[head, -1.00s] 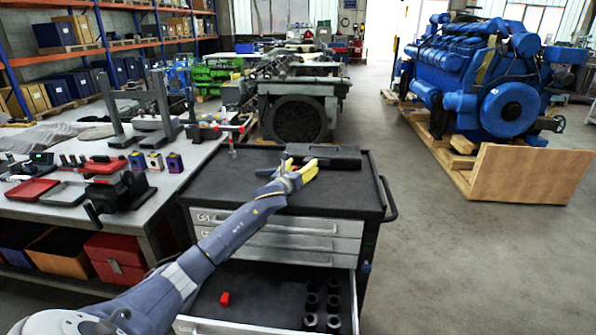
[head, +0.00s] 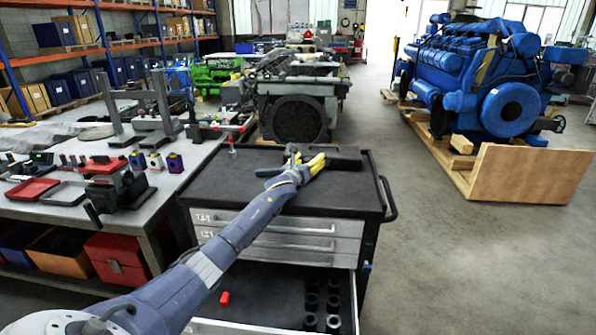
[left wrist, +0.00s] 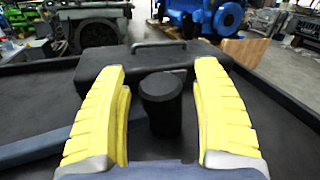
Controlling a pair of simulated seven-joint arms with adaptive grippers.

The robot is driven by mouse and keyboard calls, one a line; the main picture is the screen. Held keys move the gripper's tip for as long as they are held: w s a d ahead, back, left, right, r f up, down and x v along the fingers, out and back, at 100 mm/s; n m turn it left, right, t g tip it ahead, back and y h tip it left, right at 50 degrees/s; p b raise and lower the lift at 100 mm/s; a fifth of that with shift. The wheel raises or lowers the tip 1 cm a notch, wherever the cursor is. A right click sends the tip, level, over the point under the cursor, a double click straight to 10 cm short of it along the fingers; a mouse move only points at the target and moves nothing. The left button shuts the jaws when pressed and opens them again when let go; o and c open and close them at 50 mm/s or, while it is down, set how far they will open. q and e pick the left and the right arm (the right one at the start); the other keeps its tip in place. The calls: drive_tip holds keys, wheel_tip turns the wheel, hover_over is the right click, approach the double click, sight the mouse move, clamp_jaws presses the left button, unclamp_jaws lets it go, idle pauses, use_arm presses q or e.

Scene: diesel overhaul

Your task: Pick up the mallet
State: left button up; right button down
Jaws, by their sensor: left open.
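The mallet lies on the black top of the tool cart (head: 225,180). In the left wrist view its dark cylindrical head (left wrist: 162,103) sits between my spread fingers, with a gap visible on either side. Its blue-grey handle (left wrist: 45,146) runs out to the left, passing behind the left finger. In the head view a short piece of the handle (head: 268,172) shows left of my gripper, and the head is hidden. My left gripper (head: 308,161) is open at the mallet; its yellow fingers also show in the left wrist view (left wrist: 157,78). My right gripper is in no view.
A black case (left wrist: 150,62) with a handle lies just behind the mallet. The cart's lower drawer (head: 262,295) is open, holding a red block (head: 225,298) and several black sockets (head: 312,302). A workbench (head: 150,205) with tools stands to the left. The cart top's left part is clear.

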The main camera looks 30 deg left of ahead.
use_arm(q)
drive_tip(key=shift+c, duration=0.6)
clamp_jaws()
wheel_tip(320, 180, up, 20)
idle(0.6)
drive_tip(key=c, duration=0.6)
unclamp_jaws()
clamp_jaws()
